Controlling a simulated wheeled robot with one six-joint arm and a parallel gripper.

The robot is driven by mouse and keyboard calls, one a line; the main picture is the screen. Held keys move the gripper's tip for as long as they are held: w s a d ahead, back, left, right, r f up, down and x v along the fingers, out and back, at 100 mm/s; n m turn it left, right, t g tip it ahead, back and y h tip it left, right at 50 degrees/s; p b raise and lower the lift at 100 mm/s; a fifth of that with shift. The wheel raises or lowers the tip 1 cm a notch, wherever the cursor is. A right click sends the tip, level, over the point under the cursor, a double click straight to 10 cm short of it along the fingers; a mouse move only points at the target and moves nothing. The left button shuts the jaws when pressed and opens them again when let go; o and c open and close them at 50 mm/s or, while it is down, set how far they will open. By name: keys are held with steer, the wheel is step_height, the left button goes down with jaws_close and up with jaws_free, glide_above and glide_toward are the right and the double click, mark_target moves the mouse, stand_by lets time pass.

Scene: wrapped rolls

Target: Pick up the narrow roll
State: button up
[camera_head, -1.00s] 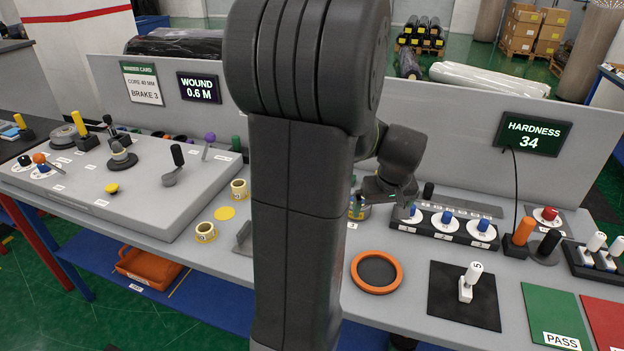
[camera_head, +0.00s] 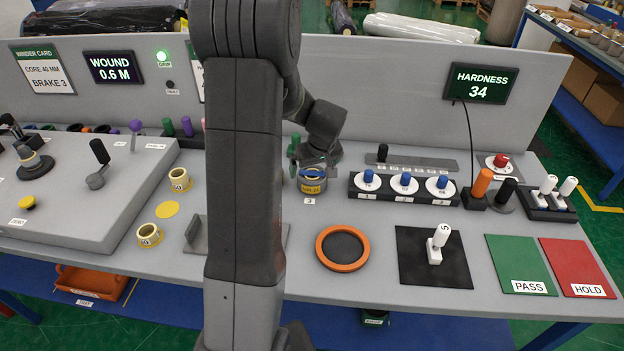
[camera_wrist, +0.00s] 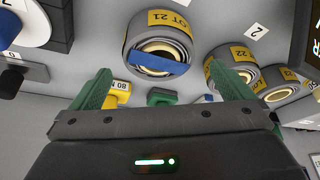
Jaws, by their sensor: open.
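A grey wrapped roll with a yellow LOT 21 label (camera_head: 312,181) and a blue strip stands at the mark 3 on the bench. It also shows in the wrist view (camera_wrist: 160,45), ahead of my fingertips. I cannot tell which roll is the narrow one. My gripper (camera_wrist: 160,82) is open with green fingers and nothing between them. In the head view it (camera_head: 310,157) hovers just above the LOT 21 roll.
A block of blue-knobbed dials (camera_head: 404,184) stands right of the roll. An orange ring (camera_head: 342,248), a black mat (camera_head: 416,245) with a white-handled stamp, and green PASS (camera_head: 520,262) and red HOLD (camera_head: 578,264) pads lie in front. A grey partition (camera_head: 400,85) runs behind.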

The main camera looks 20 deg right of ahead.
mark_target(312, 176)
steer(key=shift+s+p+x, duration=0.15)
steer(key=shift+p+x, duration=0.2)
steer(key=shift+x, duration=1)
steer(key=shift+s+p+x, duration=0.15)
steer(key=shift+p+x, duration=0.15)
steer(key=shift+x, duration=1)
steer(key=shift+f, duration=0.15)
steer(key=shift+c, duration=0.2)
steer(key=c, duration=1.1)
